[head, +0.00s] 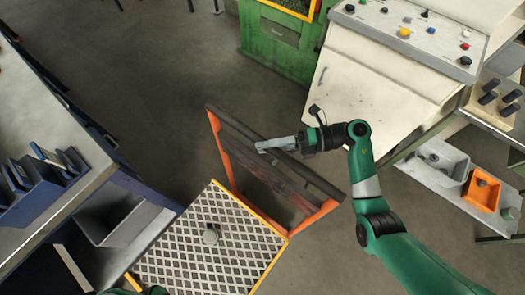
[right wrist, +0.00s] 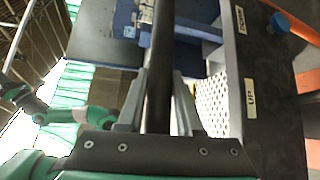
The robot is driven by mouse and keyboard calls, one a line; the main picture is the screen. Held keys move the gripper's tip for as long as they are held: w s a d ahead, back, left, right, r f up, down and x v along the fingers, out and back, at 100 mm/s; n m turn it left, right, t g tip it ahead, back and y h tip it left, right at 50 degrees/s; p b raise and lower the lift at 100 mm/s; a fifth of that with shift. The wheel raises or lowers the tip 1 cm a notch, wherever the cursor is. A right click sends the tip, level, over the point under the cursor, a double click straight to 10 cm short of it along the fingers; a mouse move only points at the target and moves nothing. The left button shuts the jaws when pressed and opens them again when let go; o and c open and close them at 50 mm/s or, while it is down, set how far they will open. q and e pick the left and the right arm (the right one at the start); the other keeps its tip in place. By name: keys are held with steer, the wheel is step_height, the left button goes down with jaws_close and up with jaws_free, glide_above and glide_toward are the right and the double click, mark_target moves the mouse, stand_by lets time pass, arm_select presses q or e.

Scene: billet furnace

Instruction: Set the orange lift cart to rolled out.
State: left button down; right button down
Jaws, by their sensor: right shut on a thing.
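The orange lift cart (head: 217,150) stands on the floor in the middle of the head view, with an orange frame, a dark panel and a dark handle bar. A yellow-edged tread-plate deck (head: 190,265) adjoins it. My right gripper (head: 262,146) is shut on the handle bar, which also runs upright between the jaws in the right wrist view (right wrist: 159,70). That view shows the dark panel (right wrist: 270,110) with "UP" and "DOWN" labels and a blue knob (right wrist: 280,22). Another green arm of mine shows at left there; its jaws are not clear.
A grey bench (head: 60,190) with blue holders stands at left. A pale control desk (head: 385,80) and a green cabinet (head: 285,40) stand at upper right. A grey tray and an orange bin (head: 482,190) are at right. Bare floor (head: 165,90) lies beyond the cart.

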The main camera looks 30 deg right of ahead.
steer(key=c, duration=1)
jaws_free()
steer(key=shift+d, duration=0.15)
steer(key=o, duration=0.4)
steer(key=shift+a, duration=0.2)
steer(key=shift+s+a, duration=0.1)
steer(key=shift+a, duration=0.1)
steer(key=shift+s, duration=0.1)
steer(key=p+v, duration=0.1)
steer(key=v, duration=1)
steer(key=shift+d, duration=0.4)
